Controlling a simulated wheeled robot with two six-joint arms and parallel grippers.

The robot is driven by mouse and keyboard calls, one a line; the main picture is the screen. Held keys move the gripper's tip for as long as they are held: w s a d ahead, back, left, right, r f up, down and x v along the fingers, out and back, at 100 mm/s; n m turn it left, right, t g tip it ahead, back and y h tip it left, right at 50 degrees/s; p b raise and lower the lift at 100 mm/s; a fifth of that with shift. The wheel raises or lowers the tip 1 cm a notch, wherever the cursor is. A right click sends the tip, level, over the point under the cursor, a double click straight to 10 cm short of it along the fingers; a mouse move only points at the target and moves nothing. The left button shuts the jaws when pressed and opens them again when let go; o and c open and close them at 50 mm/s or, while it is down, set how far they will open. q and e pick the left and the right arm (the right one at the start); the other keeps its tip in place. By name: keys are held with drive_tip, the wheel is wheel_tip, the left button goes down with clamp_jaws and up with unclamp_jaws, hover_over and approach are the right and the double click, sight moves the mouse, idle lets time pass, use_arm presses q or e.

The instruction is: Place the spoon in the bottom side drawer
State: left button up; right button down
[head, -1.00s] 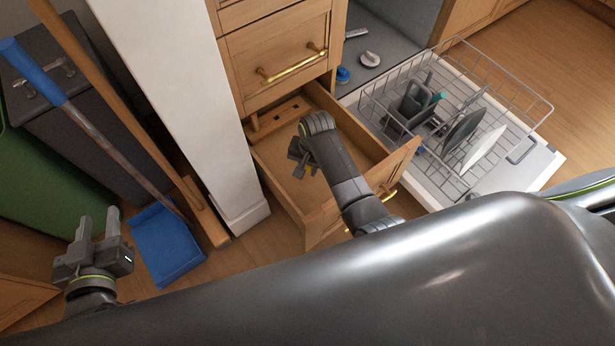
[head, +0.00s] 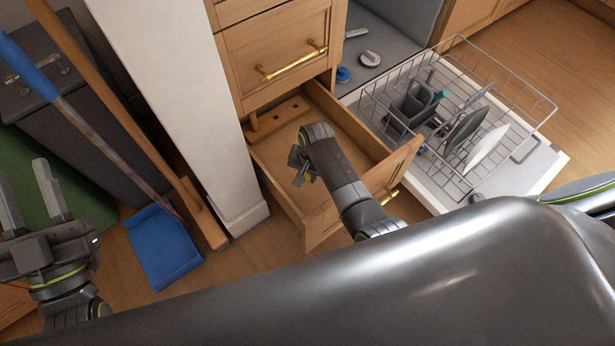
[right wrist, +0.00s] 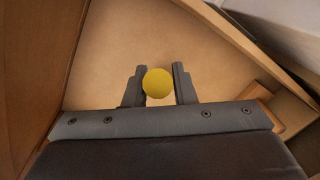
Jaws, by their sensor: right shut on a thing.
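The bottom side drawer (head: 402,163) is pulled open beneath a wooden drawer front. My right gripper (head: 302,165) points down into the drawer's opening. In the right wrist view, its two fingers (right wrist: 159,75) are closed on the spoon (right wrist: 158,84), which shows only as a round yellow end. The rest of the spoon is hidden, and I cannot tell whether it touches the drawer floor (right wrist: 125,45). My left gripper (head: 24,172) is open and empty at the left edge, away from the drawer.
A closed drawer with a brass handle (head: 293,66) is above. An open dishwasher rack (head: 520,85) with plates stands at the right. A white post (head: 190,110), a broom and a blue dustpan (head: 163,245) are at the left. The drawer floor around my gripper looks mostly bare.

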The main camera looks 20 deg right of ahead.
use_arm(q)
drive_tip(key=shift+s+d+r+m+t+h, duration=0.25)
drive_tip(key=shift+s+r+m+t+h, duration=0.2)
drive_tip(key=shift+s+r+t, duration=0.15)
drive_tip(key=shift+s+d+r+m+t+h, duration=0.2)
drive_tip(key=shift+s+r+m+t+h, duration=0.15)
drive_tip(key=shift+s+r+t+h, duration=0.25)
drive_tip(key=shift+s+d+r+m+t+h, duration=0.25)
drive_tip(key=shift+s+r+m+t+h, duration=0.15)
drive_tip(key=shift+r, duration=0.35)
use_arm(e)
drive_tip(key=shift+f, duration=0.7)
